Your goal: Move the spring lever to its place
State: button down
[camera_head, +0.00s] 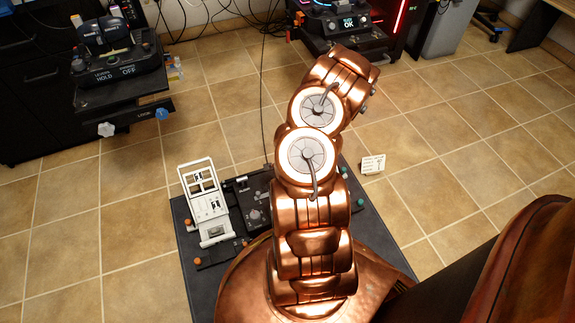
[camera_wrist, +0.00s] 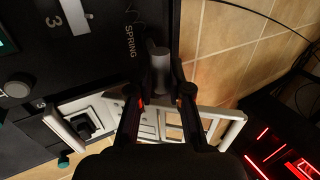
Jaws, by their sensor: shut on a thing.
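In the wrist view my gripper (camera_wrist: 160,86) is closed with its two dark fingers on either side of a short grey cylindrical grip, the spring lever (camera_wrist: 160,62). The lever lies at the edge of a dark panel (camera_wrist: 108,65), beside the printed word SPRING. Its lower end is hidden between the fingers, and I cannot tell if it is seated in the panel. In the head view my copper arm hides the gripper and the lever.
A white open frame (camera_wrist: 205,112) lies behind the fingers. In the head view a white frame device (camera_head: 207,205) stands on a dark platform (camera_head: 195,295). A HOLD/OFF console (camera_head: 118,72) is at upper left and a lit machine (camera_head: 345,27) at the top. A small white card (camera_head: 373,164) lies on open tiled floor.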

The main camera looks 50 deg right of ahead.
jog(key=shift+d, duration=0.15)
jog(key=c, duration=1.1)
grip_release()
jog(key=shift+v, duration=6.05)
